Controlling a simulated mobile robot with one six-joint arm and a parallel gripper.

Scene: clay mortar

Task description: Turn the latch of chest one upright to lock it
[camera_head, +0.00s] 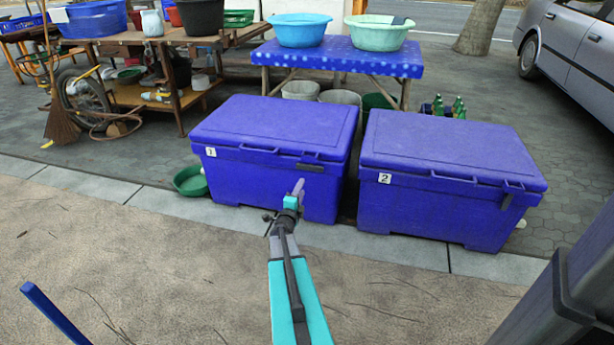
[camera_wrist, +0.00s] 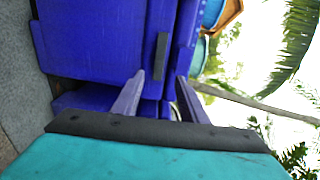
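Chest one (camera_head: 265,184) is a closed blue chest with a white "1" label at its left front. Its latch (camera_head: 309,167) is a dark bar near the right end of the front, just under the lid rim, lying roughly level along it. In the wrist view, which is turned sideways, the latch (camera_wrist: 161,56) shows beyond my fingertips, in line with the gap between them. My gripper (camera_head: 298,187) is in front of the chest, a little below and left of the latch. In the wrist view the two fingers (camera_wrist: 160,78) stand apart with nothing held between them.
Chest two (camera_head: 430,205) stands close on the right, its dark latch (camera_head: 507,200) hanging steeply. A green basin (camera_head: 190,181) lies by chest one's left side. A blue-covered table (camera_head: 340,59) with two basins stands behind. The paving in front is mostly clear.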

